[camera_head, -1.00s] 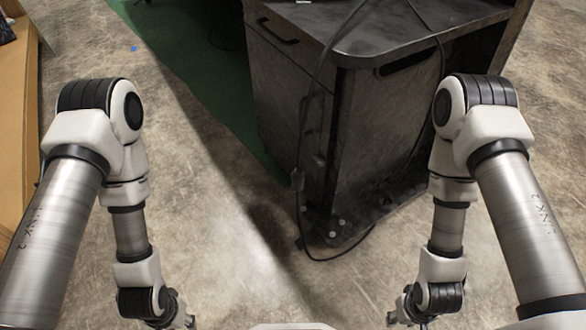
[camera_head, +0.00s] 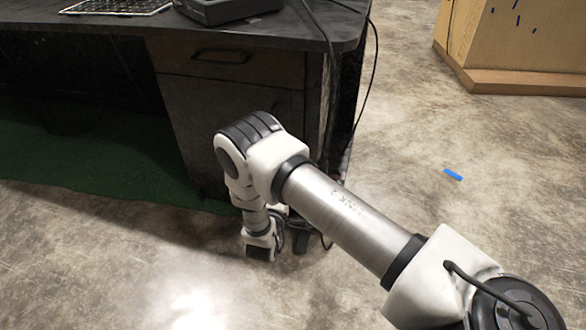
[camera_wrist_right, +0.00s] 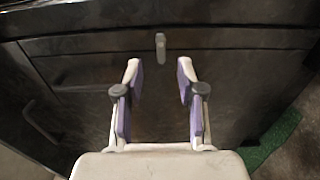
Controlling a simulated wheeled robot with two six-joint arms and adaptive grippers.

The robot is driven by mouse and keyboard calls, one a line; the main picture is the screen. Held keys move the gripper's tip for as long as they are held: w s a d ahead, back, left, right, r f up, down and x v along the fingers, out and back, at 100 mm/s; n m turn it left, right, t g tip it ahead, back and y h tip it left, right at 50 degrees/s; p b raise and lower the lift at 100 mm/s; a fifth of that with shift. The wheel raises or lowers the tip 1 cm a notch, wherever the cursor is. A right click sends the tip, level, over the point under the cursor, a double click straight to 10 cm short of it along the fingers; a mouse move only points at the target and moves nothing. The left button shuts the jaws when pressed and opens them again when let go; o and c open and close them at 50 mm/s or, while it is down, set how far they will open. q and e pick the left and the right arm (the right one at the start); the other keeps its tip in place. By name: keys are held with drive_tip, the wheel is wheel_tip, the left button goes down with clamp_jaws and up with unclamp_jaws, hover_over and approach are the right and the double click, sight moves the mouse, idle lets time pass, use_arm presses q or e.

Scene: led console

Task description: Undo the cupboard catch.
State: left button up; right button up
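A small upright grey catch (camera_wrist_right: 160,47) shows in the right wrist view on a dark front. My right gripper (camera_wrist_right: 159,74) is open and empty, its two pale fingers with purple pads well apart. The catch appears just beyond the gap between the fingertips; the gripper does not appear to touch it. In the head view my right arm reaches from the lower right to the dark desk cupboard (camera_head: 200,125), its gripper (camera_head: 300,238) low beside the front and partly hidden. I cannot make out the catch in the head view. My left gripper is out of view.
A drawer handle (camera_head: 220,57) sits above on the desk front, under the desktop (camera_head: 130,24). Cables hang at the desk's right corner. A wooden box (camera_head: 515,50) stands at the upper right. The concrete floor between is open, with a small blue strip (camera_head: 453,174).

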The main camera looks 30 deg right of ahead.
drive_tip(key=b+x, duration=0.2)
drive_tip(key=x, duration=0.4)
drive_tip(key=shift+w+d+b, duration=0.25)
drive_tip(key=shift+w+b, duration=0.05)
clamp_jaws()
